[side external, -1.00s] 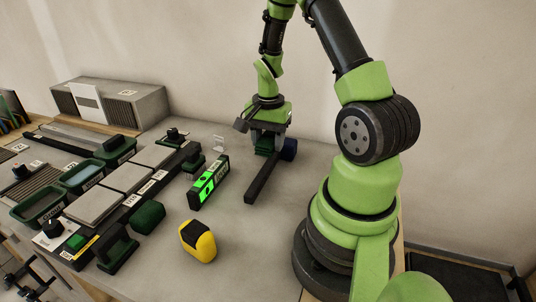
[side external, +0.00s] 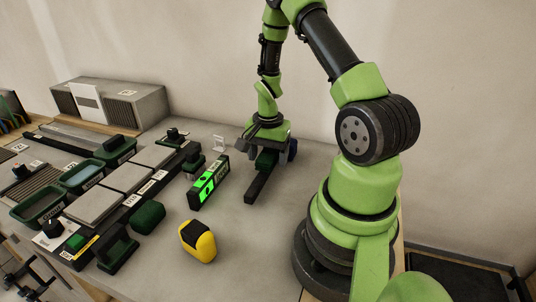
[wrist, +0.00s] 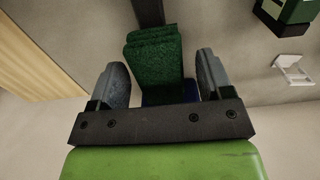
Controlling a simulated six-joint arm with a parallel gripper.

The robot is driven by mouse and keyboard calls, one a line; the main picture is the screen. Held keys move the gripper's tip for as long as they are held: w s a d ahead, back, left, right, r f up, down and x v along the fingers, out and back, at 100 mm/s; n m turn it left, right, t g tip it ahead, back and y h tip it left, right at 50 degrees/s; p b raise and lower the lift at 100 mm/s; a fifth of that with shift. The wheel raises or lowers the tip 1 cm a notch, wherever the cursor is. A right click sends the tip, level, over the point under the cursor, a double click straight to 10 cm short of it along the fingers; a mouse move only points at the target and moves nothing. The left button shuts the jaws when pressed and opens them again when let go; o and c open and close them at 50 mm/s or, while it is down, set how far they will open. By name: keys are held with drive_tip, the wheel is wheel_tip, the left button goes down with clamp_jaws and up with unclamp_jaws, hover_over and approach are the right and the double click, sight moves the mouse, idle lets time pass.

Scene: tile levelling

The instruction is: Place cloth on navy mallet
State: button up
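The green folded cloth (wrist: 153,60) is between my gripper's two fingers in the wrist view. It lies over the mallet where handle and head meet. In the side view the cloth (side external: 267,160) shows below my gripper (side external: 266,156). The navy mallet's dark handle (side external: 255,187) points toward the front, and its navy head (side external: 292,150) is partly hidden behind my gripper. In the wrist view a strip of navy (wrist: 165,97) shows beside the cloth. My gripper (wrist: 163,80) is open around the cloth, with a clear gap at the right finger.
A green-lit level (side external: 208,183) stands left of the mallet. A yellow-and-black tape measure (side external: 198,241) and a dark green block (side external: 147,216) lie nearer the front. Grey tiles (side external: 93,205) and green trays (side external: 40,207) fill the left. The bench around the handle's front end is clear.

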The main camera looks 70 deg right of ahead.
sight(268, 153)
wheel_tip(268, 153, up, 12)
drive_tip(key=w+a+r+n+t, duration=0.1)
drive_tip(key=a+r+n+t, duration=0.3)
drive_tip(key=a+r, duration=0.55)
drive_tip(key=s+a+r+n+t+y, duration=0.1)
drive_tip(key=s+a+r+n, duration=0.1)
drive_tip(key=s+a+n, duration=0.2)
drive_tip(key=s+a+r+n+t+y, duration=0.1)
drive_tip(key=s+a+r+n+t, duration=0.1)
drive_tip(key=a+n, duration=0.4)
drive_tip(key=shift+s+a+r, duration=0.8)
drive_tip(key=shift+s+a, duration=0.05)
drive_tip(key=shift+a, duration=0.05)
